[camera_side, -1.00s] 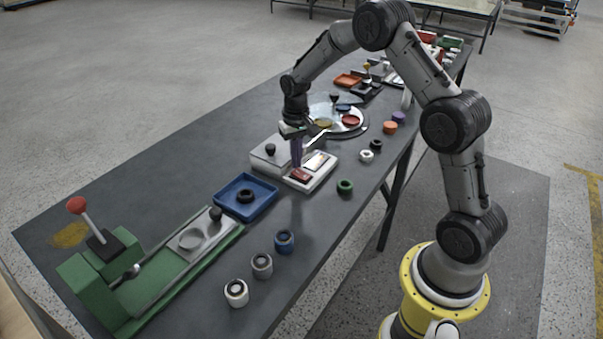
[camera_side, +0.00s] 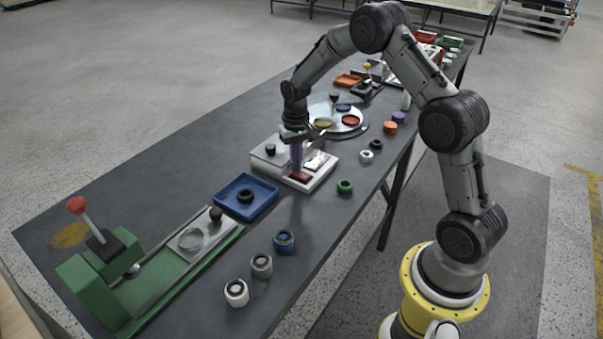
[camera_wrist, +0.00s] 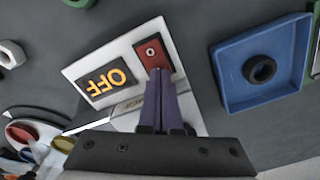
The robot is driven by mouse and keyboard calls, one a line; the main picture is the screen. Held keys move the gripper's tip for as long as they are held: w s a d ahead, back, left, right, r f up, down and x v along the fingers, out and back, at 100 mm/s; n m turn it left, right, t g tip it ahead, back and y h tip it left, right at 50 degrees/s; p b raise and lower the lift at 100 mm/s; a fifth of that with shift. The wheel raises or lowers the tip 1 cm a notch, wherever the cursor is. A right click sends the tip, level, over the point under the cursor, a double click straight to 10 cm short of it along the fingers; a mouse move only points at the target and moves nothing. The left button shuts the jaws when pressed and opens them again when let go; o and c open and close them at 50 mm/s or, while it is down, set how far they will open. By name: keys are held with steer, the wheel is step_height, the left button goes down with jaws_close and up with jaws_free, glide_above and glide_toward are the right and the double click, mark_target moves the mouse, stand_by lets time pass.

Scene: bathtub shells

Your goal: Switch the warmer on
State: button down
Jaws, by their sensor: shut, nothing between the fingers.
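The warmer (camera_side: 268,154) is a pale box with a dark knob on the table, left of the round tray in the side view. Its front panel carries a red rocker switch (camera_wrist: 151,52) and a display (camera_wrist: 105,83) that reads OFF in orange letters in the wrist view. My gripper (camera_wrist: 160,73) is shut and empty, its purple fingers pointing down. The fingertips are at the near edge of the red switch and cover part of it; I cannot tell if they press it. In the side view my gripper (camera_side: 298,174) stands over the switch.
A blue tray (camera_side: 224,203) with a black ring lies beside the warmer. A round plate (camera_side: 357,129) with coloured pieces is behind it. Several loose rings lie along the near table edge. A green fixture (camera_side: 92,285) with a red-knobbed lever stands at the front left.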

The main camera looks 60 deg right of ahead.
steer(key=shift+f, duration=0.15)
steer(key=shift+r, duration=3.55)
steer(key=shift+a, duration=0.1)
